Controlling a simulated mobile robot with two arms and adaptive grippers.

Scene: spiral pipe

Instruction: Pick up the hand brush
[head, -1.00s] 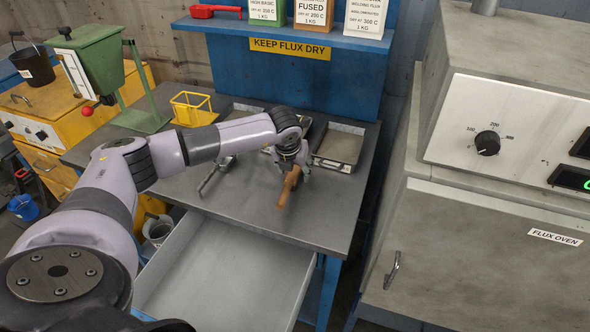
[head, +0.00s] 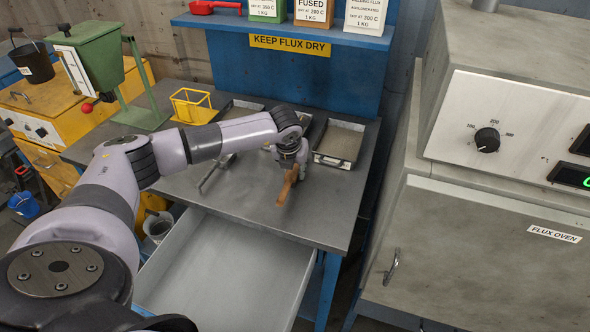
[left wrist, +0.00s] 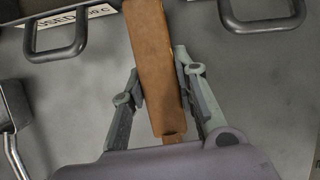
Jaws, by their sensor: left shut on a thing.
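The hand brush (head: 286,189) shows as a brown wooden piece at the middle of the grey workbench in the head view. In the left wrist view the brown brush (left wrist: 156,70) runs lengthwise between the two fingers. My left gripper (head: 291,166) is over the bench and is shut on it. In the left wrist view the fingers of this gripper (left wrist: 162,85) lie on either side of the wood. Whether the brush touches the bench is hard to tell. Its bristles are not visible. My right gripper is not in view.
Metal trays (head: 339,143) stand at the back of the bench (head: 240,200), beside a yellow wire holder (head: 192,104). An open, empty-looking drawer (head: 225,270) juts out below the front edge. The flux oven (head: 480,240) stands to the right. The bench front is mostly clear.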

